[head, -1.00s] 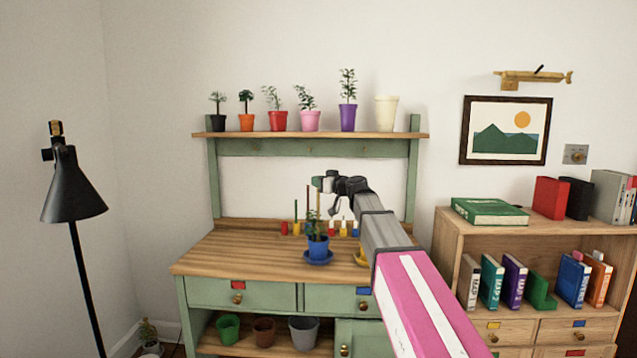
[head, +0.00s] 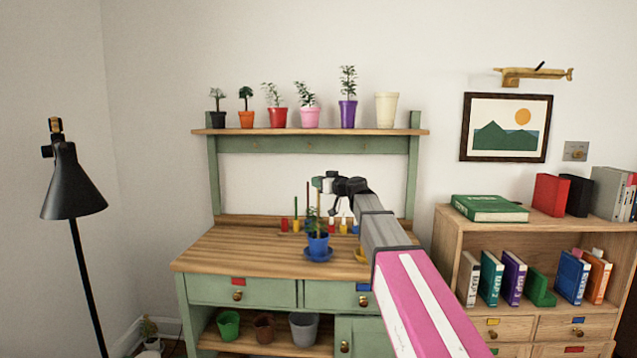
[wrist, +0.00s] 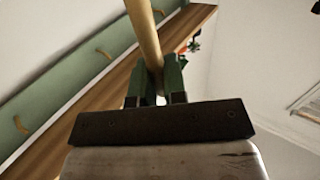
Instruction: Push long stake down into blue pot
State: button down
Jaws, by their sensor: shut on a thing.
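The blue pot (head: 318,244) stands upright on a blue saucer (head: 319,256) on the wooden bench top, with a small leafy plant (head: 312,222) in it. My gripper (head: 325,184) is above the pot and shut on a long tan stake (wrist: 146,42). In the head view the stake (head: 318,206) runs upright from the gripper down toward the pot. Its lower end is hidden by the leaves and rim, so I cannot tell how deep it sits. In the wrist view the green fingers (wrist: 160,85) close around the stake.
A rack at the back of the bench (head: 225,250) holds several coloured pegs and stakes, including a green one (head: 296,208). A yellow object (head: 361,256) is partly hidden behind my arm. The shelf (head: 240,133) above carries several pots. The bench's left side is clear.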

jog(key=shift+f, duration=0.35)
jog(key=c, duration=1.1)
grip_release()
jog(key=v, duration=1.1)
